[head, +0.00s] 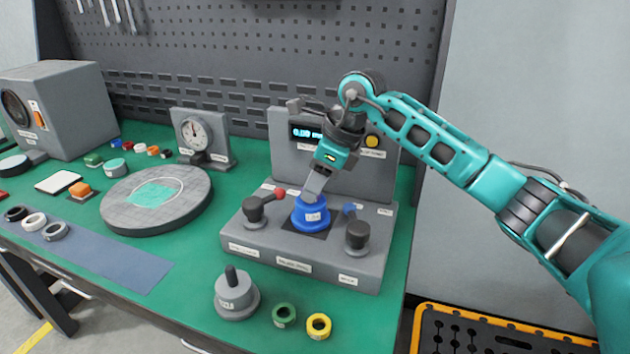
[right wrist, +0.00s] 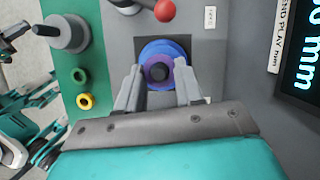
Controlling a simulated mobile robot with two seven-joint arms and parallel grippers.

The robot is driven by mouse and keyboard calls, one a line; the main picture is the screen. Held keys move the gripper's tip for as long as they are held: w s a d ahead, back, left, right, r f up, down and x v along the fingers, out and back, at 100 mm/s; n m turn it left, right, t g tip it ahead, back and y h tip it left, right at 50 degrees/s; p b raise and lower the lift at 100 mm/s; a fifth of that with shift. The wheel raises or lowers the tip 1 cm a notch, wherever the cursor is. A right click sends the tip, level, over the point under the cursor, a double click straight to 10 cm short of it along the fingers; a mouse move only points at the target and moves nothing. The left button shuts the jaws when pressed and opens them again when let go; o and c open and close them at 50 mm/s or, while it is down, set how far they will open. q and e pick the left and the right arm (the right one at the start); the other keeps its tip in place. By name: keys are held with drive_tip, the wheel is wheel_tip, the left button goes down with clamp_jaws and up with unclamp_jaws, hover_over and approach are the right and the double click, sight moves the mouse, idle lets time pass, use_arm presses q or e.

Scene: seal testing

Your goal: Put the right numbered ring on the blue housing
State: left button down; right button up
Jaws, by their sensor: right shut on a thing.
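The blue housing (head: 311,215) stands upright in the middle of the grey test fixture, on a dark square. It also shows in the right wrist view (right wrist: 163,48). A purple ring (right wrist: 159,60) is between the fingertips of my right gripper (right wrist: 158,76), over the housing and around its dark centre. My right gripper (head: 314,194) points down at the housing and is shut on this ring. I cannot tell whether the ring is fully seated. A green ring (head: 284,315) and a yellow ring (head: 319,326) lie at the front edge. My left gripper is not seen.
The fixture (head: 300,265) has black clamp knobs and red and blue ball levers beside the housing. Its display panel (head: 285,152) rises behind. A grey plug with a handle (head: 237,296) stands in front. A round grey plate (head: 156,212) lies left. Green table is clear between them.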

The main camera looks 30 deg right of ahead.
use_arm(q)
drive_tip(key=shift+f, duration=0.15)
use_arm(e)
drive_tip(key=shift+f, duration=0.3)
drive_tip(key=o, duration=1.1)
wheel_tip(320, 180, up, 2)
drive_tip(key=shift+r+p, duration=0.1)
drive_tip(key=shift+p, duration=0.65)
wheel_tip(320, 180, up, 7)
drive_tip(key=p, duration=0.5)
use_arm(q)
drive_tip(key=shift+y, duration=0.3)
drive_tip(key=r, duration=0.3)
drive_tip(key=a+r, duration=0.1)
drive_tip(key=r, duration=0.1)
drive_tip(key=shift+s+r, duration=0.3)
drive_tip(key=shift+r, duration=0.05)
